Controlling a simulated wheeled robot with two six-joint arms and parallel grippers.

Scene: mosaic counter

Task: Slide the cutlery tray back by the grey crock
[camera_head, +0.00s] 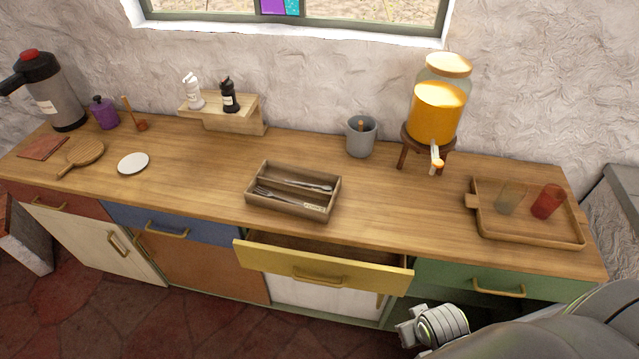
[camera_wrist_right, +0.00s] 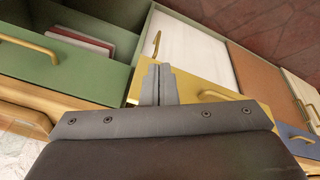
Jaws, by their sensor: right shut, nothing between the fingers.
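The cutlery tray (camera_head: 250,200) is a wooden two-compartment box with a small label on its front right. It lies on the counter near the front edge, above the open yellow drawer, with metal cutlery (camera_head: 290,183) in both compartments. The grey crock (camera_head: 360,140) stands against the wall, behind and right of the tray, with a wooden handle in it. My right gripper (camera_wrist_right: 158,84) is shut and empty, in front of the cabinets; my right arm shows at the lower right of the head view, well clear of the tray. My left gripper is not in view.
The yellow drawer (camera_head: 320,262) stands open below the tray. A juice dispenser (camera_head: 436,105) stands right of the crock, and a wooden tray (camera_head: 530,232) with two tumblers lies farther right. A small shelf (camera_head: 222,115) with two bottles stands at the back. Bare counter lies between tray and crock.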

